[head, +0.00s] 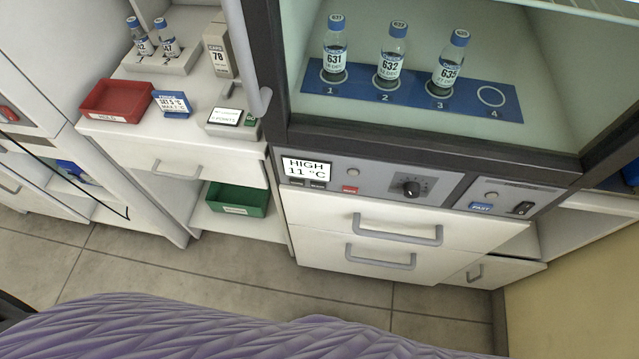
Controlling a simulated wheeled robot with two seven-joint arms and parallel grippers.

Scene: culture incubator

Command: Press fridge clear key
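The fridge (430,135) stands at the right of the head view, its lit inside visible. Its front panel (375,178) runs below the chamber. The display (306,168) on the panel's left reads "HIGH 11 °C". Two small dark keys (307,183) sit just under the display; their labels are too small to read. A red key (350,189) with unclear lettering lies right of it, below a round light (354,172). A dark knob (411,188), a blue key (481,207) and a black switch (523,208) follow rightwards. Neither gripper is in view.
Three vials, 631 (335,60), 632 (391,67) and 635 (449,71), stand on a blue mat (350,106); its spot 4 is empty. Left, a counter (170,133) bears a red tray (117,101). Drawer handles (397,235) project below the panel. Floor (190,265) is clear.

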